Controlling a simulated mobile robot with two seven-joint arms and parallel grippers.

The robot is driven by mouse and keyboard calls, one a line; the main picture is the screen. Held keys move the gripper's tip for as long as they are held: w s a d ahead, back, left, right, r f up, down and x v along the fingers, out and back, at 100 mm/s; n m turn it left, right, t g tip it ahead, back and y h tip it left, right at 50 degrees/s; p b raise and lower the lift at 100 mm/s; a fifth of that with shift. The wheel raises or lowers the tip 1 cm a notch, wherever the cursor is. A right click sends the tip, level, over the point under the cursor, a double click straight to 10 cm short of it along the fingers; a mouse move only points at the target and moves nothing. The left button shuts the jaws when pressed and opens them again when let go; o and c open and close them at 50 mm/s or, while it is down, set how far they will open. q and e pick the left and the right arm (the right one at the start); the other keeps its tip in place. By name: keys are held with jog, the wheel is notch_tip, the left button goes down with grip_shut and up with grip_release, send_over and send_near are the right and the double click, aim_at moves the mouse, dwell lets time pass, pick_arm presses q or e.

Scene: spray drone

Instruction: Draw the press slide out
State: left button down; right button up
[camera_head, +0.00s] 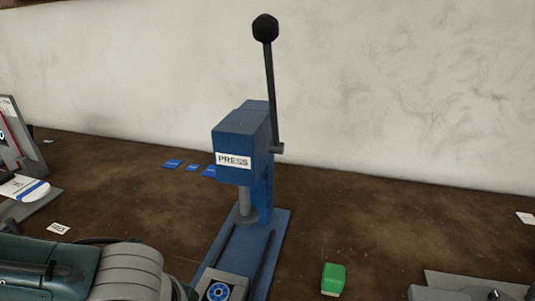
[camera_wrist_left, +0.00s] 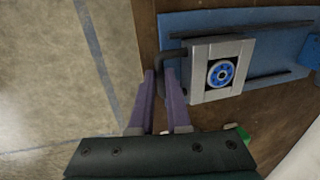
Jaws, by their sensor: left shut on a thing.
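The blue press (camera_head: 240,145) stands on the bench with its long lever raised. Its slide, a light grey square plate (camera_wrist_left: 207,90) holding a blue round part (camera_wrist_left: 221,73), sits between dark rails on the blue base (camera_wrist_left: 180,22). The slide is near the base's front end, clear of the press head, and also shows at the bottom of the head view (camera_head: 236,279). My left gripper (camera_wrist_left: 160,77) is shut on the slide's dark handle (camera_wrist_left: 174,57). In the head view only my left arm shows, at lower left. My right gripper is not in view.
A green block (camera_head: 333,279) lies right of the press base. Small blue tags (camera_head: 191,167) lie behind it on the left, and a white label (camera_head: 59,228) lies further left. A grey flat thing (camera_head: 450,280) is at lower right. The bench edge is near my left gripper.

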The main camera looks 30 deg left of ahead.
pick_arm(q)
jog(key=shift+s+d, duration=0.1)
jog(key=shift+d, duration=0.05)
jog(key=c, duration=0.9)
grip_release()
jog(key=shift+s, duration=0.15)
jog(key=p+v, duration=0.2)
jog(key=v, duration=0.8)
